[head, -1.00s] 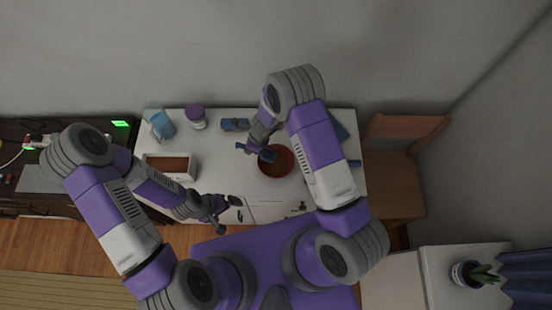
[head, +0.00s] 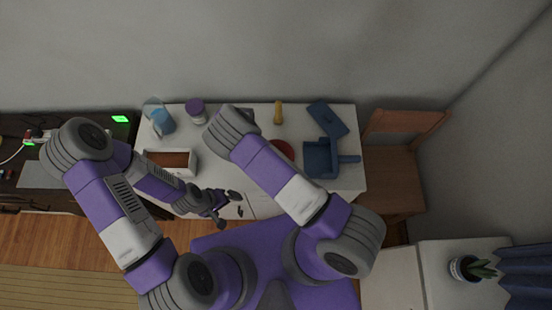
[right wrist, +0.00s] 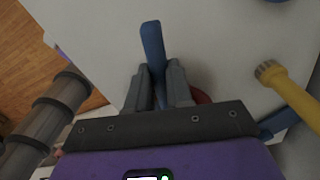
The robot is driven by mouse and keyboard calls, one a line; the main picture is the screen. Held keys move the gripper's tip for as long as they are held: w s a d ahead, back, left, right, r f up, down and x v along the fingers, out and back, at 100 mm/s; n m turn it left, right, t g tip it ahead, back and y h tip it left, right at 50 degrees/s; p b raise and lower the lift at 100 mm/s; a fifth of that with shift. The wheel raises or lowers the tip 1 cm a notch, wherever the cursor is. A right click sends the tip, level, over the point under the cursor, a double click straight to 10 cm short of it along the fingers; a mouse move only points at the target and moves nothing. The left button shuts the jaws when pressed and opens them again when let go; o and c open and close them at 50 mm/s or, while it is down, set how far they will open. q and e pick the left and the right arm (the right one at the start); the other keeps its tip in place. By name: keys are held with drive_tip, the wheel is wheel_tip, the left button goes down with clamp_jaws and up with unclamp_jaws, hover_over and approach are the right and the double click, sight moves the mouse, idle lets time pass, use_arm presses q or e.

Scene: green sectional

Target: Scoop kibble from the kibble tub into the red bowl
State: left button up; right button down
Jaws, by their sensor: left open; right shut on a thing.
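The kibble tub (head: 194,172) is a white open box with brown kibble in it, at the left of the white table. The red bowl (head: 284,148) is mostly hidden behind my right arm; a sliver of red (right wrist: 203,96) shows beside a finger in the right wrist view. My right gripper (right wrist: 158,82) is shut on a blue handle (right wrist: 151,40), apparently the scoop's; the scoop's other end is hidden. The head view hides this gripper under my arm. My left gripper (head: 227,209) is open and empty near the table's front edge, right of and in front of the tub.
A blue dustpan-like thing (head: 320,160) and a flat blue thing (head: 327,117) lie at the table's right. A yellow-handled tool (head: 278,112), a purple-lidded jar (head: 196,112) and a blue pitcher (head: 159,120) stand along the back. A wooden chair (head: 392,180) is to the right.

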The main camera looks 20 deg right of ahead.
drive_tip(key=shift+r+p, duration=0.5)
drive_tip(key=shift+r, duration=1.55)
